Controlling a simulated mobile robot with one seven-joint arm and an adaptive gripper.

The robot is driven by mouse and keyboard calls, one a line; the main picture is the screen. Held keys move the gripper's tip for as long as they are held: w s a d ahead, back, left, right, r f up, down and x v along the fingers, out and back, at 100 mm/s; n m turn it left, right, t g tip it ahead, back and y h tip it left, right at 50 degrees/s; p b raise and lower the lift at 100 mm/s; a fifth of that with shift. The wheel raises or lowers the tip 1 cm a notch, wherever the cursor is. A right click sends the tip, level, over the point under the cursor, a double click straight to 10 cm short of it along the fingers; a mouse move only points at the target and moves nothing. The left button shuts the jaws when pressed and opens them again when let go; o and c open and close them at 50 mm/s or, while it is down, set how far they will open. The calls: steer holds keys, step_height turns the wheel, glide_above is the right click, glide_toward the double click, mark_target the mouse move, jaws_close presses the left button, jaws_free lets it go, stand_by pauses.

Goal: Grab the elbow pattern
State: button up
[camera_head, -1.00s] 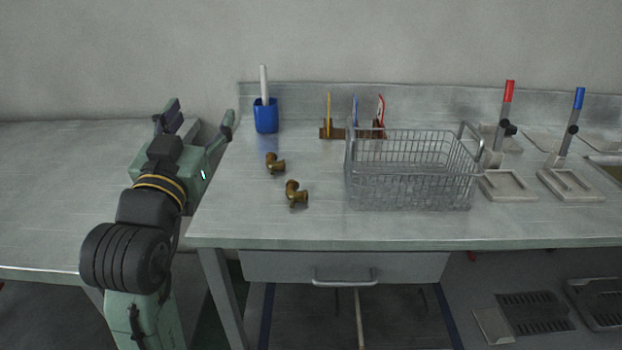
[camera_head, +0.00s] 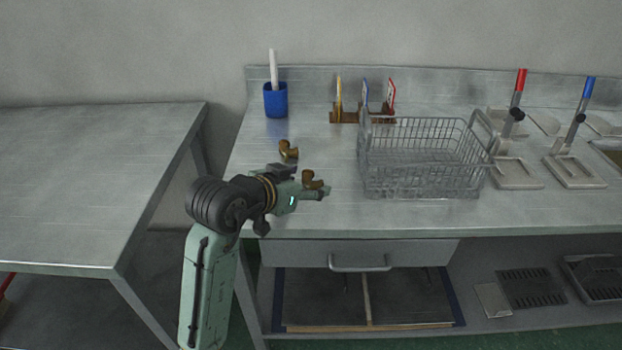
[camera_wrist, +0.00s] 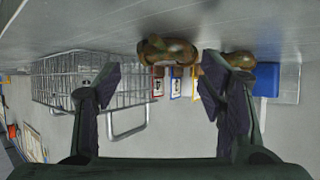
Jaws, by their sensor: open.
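Two brown-gold elbow patterns lie on the metal table. The nearer elbow pattern (camera_head: 312,179) is just behind my gripper (camera_head: 322,192) in the head view, its lower part hidden by it. The farther elbow pattern (camera_head: 288,149) lies behind and to the left, clear of the gripper. In the wrist view, which looks upside down, my gripper (camera_wrist: 160,85) is open and empty. One elbow pattern (camera_wrist: 167,50) shows beyond the gap between the fingers, closer to the right finger. The other elbow pattern (camera_wrist: 240,60) is partly behind that finger. I cannot tell any contact.
A wire basket (camera_head: 420,190) stands to the right of the elbows. A blue cup (camera_head: 275,101) with a white stick and a small brown rack (camera_head: 345,117) with upright tools stand at the back. Red-handled (camera_head: 518,90) and blue-handled (camera_head: 582,100) tools stand farther right.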

mark_target(310, 184)
steer(key=shift+x, duration=1.4)
steer(key=shift+c, duration=0.4)
steer(key=c, duration=1.1)
